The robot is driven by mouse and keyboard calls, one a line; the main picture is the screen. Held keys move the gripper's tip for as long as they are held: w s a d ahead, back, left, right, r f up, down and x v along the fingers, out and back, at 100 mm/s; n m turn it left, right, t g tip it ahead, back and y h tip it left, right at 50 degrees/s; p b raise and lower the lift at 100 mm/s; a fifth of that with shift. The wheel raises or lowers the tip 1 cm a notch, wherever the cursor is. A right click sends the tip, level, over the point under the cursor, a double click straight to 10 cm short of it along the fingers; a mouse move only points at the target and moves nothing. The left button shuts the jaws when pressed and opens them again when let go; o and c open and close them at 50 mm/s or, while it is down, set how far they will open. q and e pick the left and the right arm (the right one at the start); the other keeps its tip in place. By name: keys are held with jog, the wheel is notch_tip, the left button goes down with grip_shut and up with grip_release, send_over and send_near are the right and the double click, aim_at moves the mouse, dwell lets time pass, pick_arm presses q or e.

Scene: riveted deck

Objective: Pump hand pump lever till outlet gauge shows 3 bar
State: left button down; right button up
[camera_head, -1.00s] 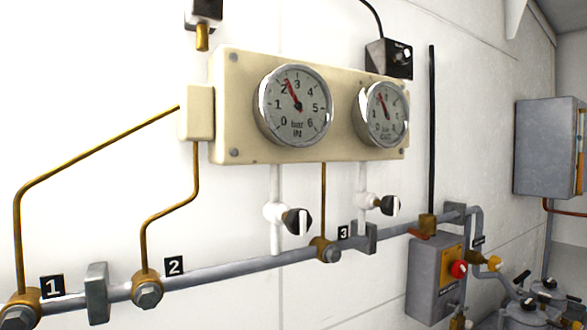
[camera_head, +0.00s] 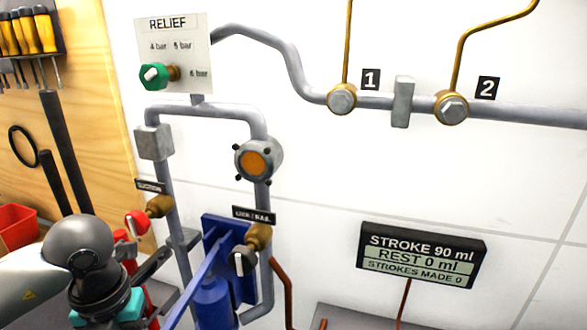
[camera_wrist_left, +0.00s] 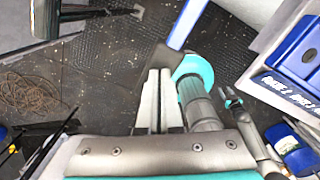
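The blue hand pump (camera_head: 212,300) stands at the bottom centre of the head view. Its blue lever (camera_head: 196,274) slants down to the left. The wrist view shows a blue bar (camera_wrist_left: 188,24), likely this lever, at the top. My left gripper (camera_wrist_left: 156,98) shows pale fingers close together, below and left of the bar. Contact cannot be made out. In the head view my left arm comes in at lower left, beside the pump. The counter display (camera_head: 422,255) reads STROKE 90 ml, REST 0 ml, STROKES MADE 0. The outlet gauge is out of view. My right gripper is not seen.
A red-handled suction valve (camera_head: 139,222) and a black-handled valve (camera_head: 243,260) sit close to the pump. A green relief knob (camera_head: 153,76) is above. Pipes run along the wall. Tools hang on a wooden board (camera_head: 95,90) at left, above a red bin (camera_head: 16,226).

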pick_arm(q)
notch_tip(320, 180, up, 11)
jog(key=p, duration=0.9)
dwell(1.3)
notch_tip(320, 180, up, 5)
jog(key=p, duration=0.3)
dwell(0.6)
jog(key=shift+s, duration=0.1)
